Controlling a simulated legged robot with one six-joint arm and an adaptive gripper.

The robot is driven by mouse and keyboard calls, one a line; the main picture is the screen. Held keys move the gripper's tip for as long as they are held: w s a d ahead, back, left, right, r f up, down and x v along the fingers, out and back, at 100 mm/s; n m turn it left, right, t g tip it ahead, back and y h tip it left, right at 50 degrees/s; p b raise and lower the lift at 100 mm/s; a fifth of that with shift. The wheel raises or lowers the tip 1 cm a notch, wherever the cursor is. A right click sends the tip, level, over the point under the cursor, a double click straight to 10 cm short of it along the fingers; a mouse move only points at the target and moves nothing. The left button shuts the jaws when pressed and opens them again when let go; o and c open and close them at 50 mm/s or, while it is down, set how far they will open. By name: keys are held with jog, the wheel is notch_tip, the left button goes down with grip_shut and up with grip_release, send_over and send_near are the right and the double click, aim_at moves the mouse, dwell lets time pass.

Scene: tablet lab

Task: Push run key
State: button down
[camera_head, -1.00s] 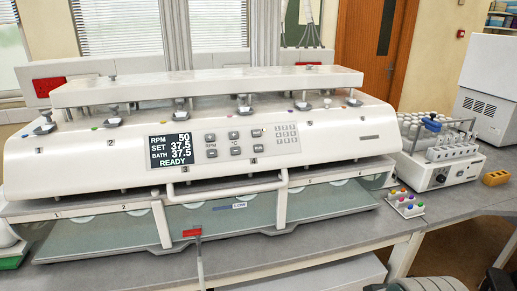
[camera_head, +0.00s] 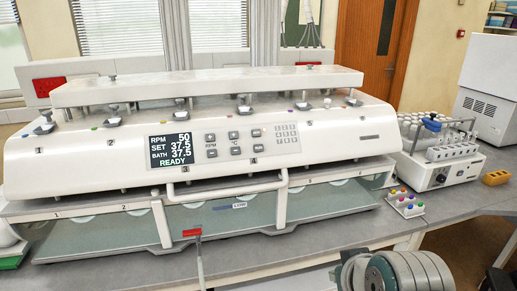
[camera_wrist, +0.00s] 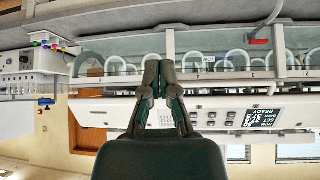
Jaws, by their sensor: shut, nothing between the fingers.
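The tablet tester (camera_head: 100,155) is a long white machine on the bench. Its front has a lit display (camera_head: 170,150) reading RPM 50, SET 37.5, BATH 37.5, READY. Right of the display is a key panel with grey keys in pairs and a number pad (camera_head: 287,132). The run key seems to be in the right-hand pair (camera_head: 257,133), but its label is too small to read surely. The panel also shows upside down in the wrist view (camera_wrist: 230,116). My gripper (camera_wrist: 158,66) is shut and empty, apart from the panel; its fingers are outside the head view.
A handle bar (camera_head: 228,187) crosses the front below the keys. A red-tipped probe (camera_head: 191,233) stands before the bath. A tube-rack device (camera_head: 440,160) and a stand with coloured knobs (camera_head: 405,204) are to the right. Space before the panel is clear.

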aim_at(259, 148)
jog(key=w+a+r+n+t, duration=0.2)
jog(key=w+a+r+t, duration=0.4)
jog(key=w, duration=0.4)
jog(key=w+a+r+n+t, duration=0.2)
jog(key=w+a+r+t, duration=0.3)
jog(key=w+r, duration=0.4)
jog(key=shift+w+a+n+t, duration=0.35)
jog(key=shift+w+a, duration=0.2)
jog(key=shift+w, duration=0.45)
jog(key=shift+w+f, duration=0.1)
jog(key=shift+w+a+f, duration=0.3)
jog(key=shift+w+f, duration=0.55)
jog(key=shift+w, duration=0.3)
jog(key=shift+w+a+f, duration=0.35)
jog(key=shift+w+f, duration=0.45)
jog(key=shift+w, duration=0.3)
jog(key=shift+w+a+f, duration=0.3)
jog(key=shift+w+f, duration=0.55)
jog(key=shift+w, duration=0.3)
jog(key=shift+w, duration=0.15)
jog(key=shift+w+f, duration=0.1)
